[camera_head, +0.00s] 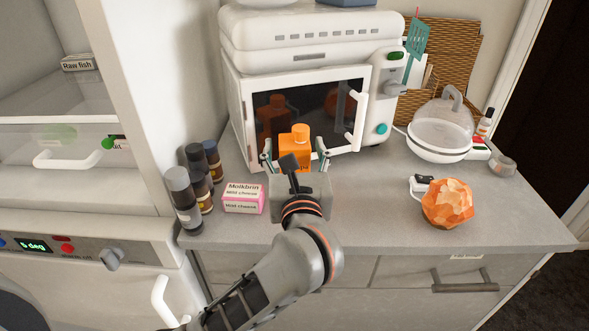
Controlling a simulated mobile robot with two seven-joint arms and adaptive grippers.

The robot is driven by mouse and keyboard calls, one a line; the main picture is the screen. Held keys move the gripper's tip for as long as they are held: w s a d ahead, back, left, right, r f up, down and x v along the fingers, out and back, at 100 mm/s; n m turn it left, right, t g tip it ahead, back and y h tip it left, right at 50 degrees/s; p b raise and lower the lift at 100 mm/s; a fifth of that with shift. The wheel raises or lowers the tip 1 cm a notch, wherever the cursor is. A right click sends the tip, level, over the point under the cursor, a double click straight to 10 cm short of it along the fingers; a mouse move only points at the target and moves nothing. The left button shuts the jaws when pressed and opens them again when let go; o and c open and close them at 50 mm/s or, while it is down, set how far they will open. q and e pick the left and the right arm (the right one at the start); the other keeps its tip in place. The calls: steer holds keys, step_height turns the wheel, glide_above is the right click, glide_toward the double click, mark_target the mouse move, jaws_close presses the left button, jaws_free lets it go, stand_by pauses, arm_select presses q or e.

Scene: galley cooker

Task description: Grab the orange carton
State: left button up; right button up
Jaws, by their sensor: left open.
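The orange carton (296,148) stands upright on the counter in front of the white oven, with an orange cap on top. My left gripper (294,156) reaches in from below, with one finger on each side of the carton. The fingers look open, with the carton between them or just beyond them; I cannot tell whether they touch it. My gripper hides the carton's lower part. My right gripper is not in view.
The white oven (240,110) stands close behind the carton. An orange faceted object (449,204) and a domed white pot (440,135) are to the right. Counter between is clear.

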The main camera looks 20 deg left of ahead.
arm_select(q)
steer(key=c, duration=1.7)
steer(key=shift+r, duration=0.1)
jaws_close()
